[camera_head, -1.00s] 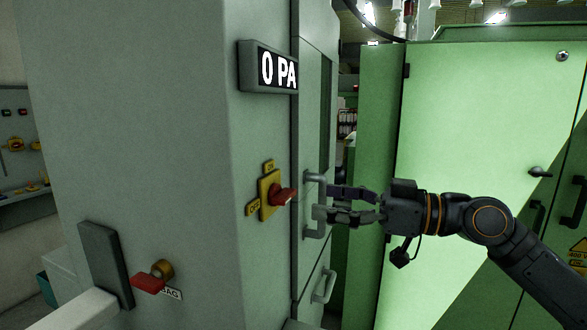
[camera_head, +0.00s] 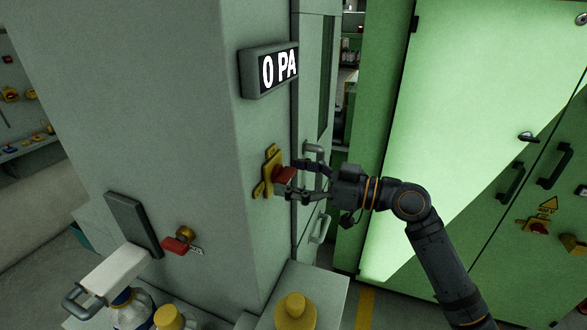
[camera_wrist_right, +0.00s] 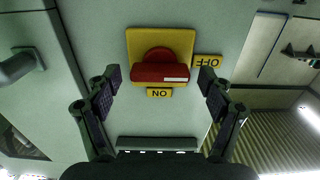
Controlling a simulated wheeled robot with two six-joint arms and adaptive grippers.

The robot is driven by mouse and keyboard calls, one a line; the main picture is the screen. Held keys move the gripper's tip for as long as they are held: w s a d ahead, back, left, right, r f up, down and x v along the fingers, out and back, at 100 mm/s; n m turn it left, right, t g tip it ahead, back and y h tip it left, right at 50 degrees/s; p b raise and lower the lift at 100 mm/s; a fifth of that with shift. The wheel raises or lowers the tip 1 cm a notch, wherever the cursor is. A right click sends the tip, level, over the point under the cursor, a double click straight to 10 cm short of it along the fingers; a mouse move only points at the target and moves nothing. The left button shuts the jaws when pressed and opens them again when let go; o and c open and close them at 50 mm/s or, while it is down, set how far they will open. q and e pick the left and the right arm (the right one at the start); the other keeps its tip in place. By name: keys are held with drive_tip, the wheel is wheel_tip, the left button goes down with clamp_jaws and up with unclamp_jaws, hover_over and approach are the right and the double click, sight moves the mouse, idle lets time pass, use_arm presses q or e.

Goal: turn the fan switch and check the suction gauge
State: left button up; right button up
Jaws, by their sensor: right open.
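The fan switch is a yellow plate (camera_head: 269,170) with a red handle (camera_head: 284,174) on the grey cabinet's side. In the right wrist view, the red handle (camera_wrist_right: 158,73) lies crosswise, its white-marked end toward the OFF label (camera_wrist_right: 207,61); the ON label (camera_wrist_right: 159,93) is below it. The suction gauge (camera_head: 268,69) above the switch reads 0 PA. My right gripper (camera_head: 291,178) is open at the switch. In the right wrist view its fingertips (camera_wrist_right: 160,78) are on either side of the handle, apart from it. My left gripper is out of view.
A second red handle (camera_head: 176,245) with a brass-coloured knob sits lower left on the cabinet. Bottles (camera_head: 130,308) and a yellow-topped item (camera_head: 295,311) stand below. A grey door handle (camera_head: 314,152) is close behind my right gripper. Green cabinets (camera_head: 470,110) stand at right.

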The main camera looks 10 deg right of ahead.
drive_tip(key=shift+c, duration=0.4)
drive_tip(key=c, duration=1.1)
drive_tip(key=shift+o, duration=0.2)
drive_tip(key=m, duration=0.4)
drive_tip(key=shift+p, duration=0.3)
drive_tip(key=m+p, duration=0.1)
drive_tip(key=m, duration=0.3)
drive_tip(key=shift+w+d+r+m+p, duration=0.1)
drive_tip(key=shift+m+p, duration=0.2)
drive_tip(key=shift+p, duration=0.1)
drive_tip(key=m+p, duration=0.3)
drive_tip(key=m, duration=0.2)
drive_tip(key=shift+f+m+p, duration=0.2)
drive_tip(key=shift+m+p, duration=1.3)
drive_tip(key=shift+m, duration=0.7)
